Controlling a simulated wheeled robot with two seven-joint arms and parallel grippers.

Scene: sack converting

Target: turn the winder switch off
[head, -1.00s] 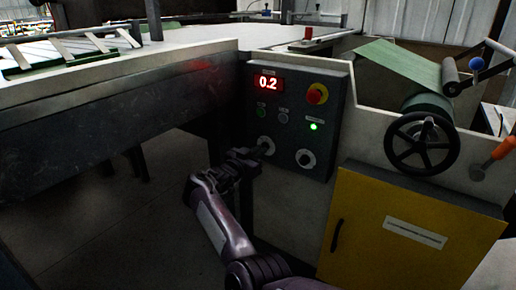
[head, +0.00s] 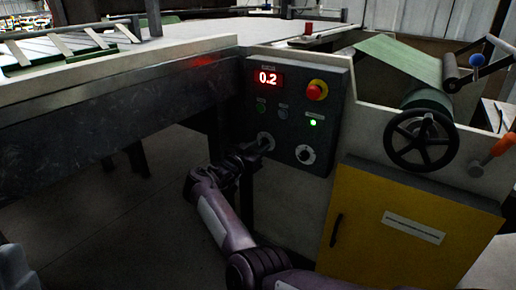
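The dark control panel (head: 285,112) stands on the machine's front, with a red display (head: 268,78) reading 0.2. Two round switches with pale plates sit low on it: a left one (head: 266,139) and a right one (head: 305,154). Their labels are too small to read, so I cannot tell which is the winder switch. A green lamp (head: 313,122) is lit above the right switch. My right gripper (head: 262,147) is at the left switch, partly covering it; whether it touches is unclear. Its fingers are too dark to tell open from shut. My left gripper is out of view.
A red and yellow emergency button (head: 317,90) sits upper right on the panel. A black handwheel (head: 421,139) and a yellow cabinet door (head: 385,222) are to the right. The table (head: 110,75) overhangs on the left. The floor below is open.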

